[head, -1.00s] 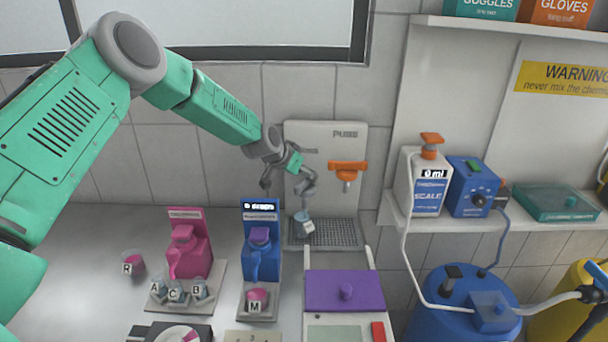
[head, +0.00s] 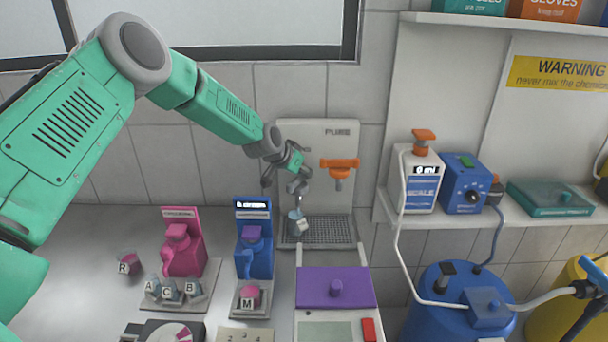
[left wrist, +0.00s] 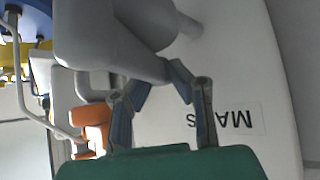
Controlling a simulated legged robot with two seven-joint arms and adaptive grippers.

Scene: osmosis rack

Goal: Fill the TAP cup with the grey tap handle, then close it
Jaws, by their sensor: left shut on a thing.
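The grey tap (head: 298,187) is on the left of the white panel marked PURE. A small grey-blue cup (head: 297,222) with a white label stands below its spout on the drip grid; the label is too small to read. My left gripper (head: 301,172) is at the top of the grey tap, shut on its handle. In the left wrist view, the gripper's two fingers (left wrist: 158,85) come together at the large grey tap body (left wrist: 110,35), beside a partly hidden MAINS-like label. The fill level in the cup cannot be seen. My right gripper is not in view.
An orange tap (head: 339,168) is just right of the grey one. A blue dispenser (head: 254,255) and a pink dispenser (head: 184,252) stand to the left, with lettered cups in front. A purple-lidded device (head: 318,287) is in front of the drip grid (head: 335,231).

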